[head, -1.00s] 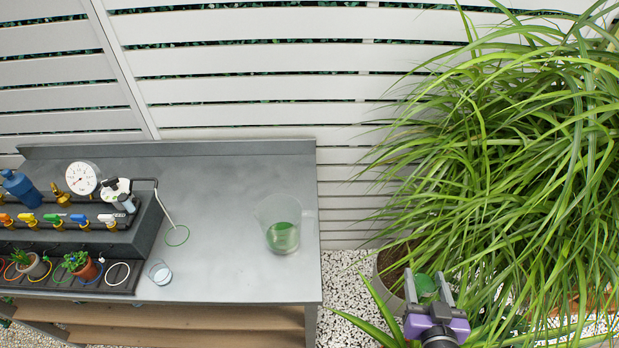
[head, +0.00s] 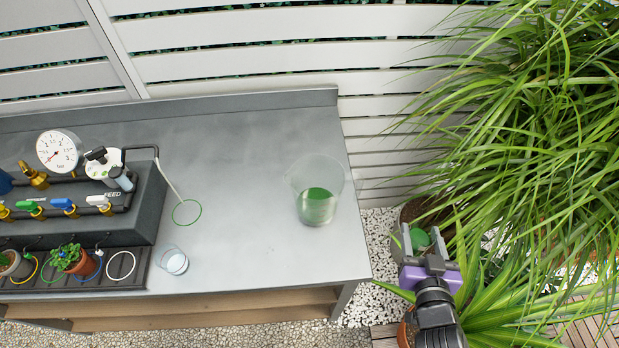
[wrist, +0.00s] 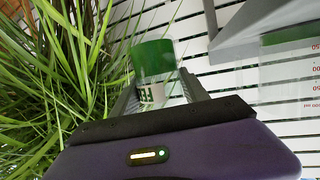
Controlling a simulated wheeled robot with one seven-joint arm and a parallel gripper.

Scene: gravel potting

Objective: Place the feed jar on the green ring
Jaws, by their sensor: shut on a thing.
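The feed jar, a clear jar with green contents or a green top (head: 421,239), is held between the fingers of my gripper (head: 425,245), off the bench's right end. In the wrist view the jar (wrist: 153,62) shows its green end and part of a white label with dark letters. My gripper (wrist: 158,88) is shut on it. The green ring (head: 200,208) is a thin outline lying flat on the grey bench top, beside the black manifold's right end. It is empty, well to the left of my gripper.
A large clear beaker (head: 318,208) with green contents stands near the bench's right end, between gripper and ring. A small glass (head: 176,264) stands below the ring. A bent tube (head: 168,180) reaches toward the ring. Leafy plants (head: 540,130) crowd my gripper's right.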

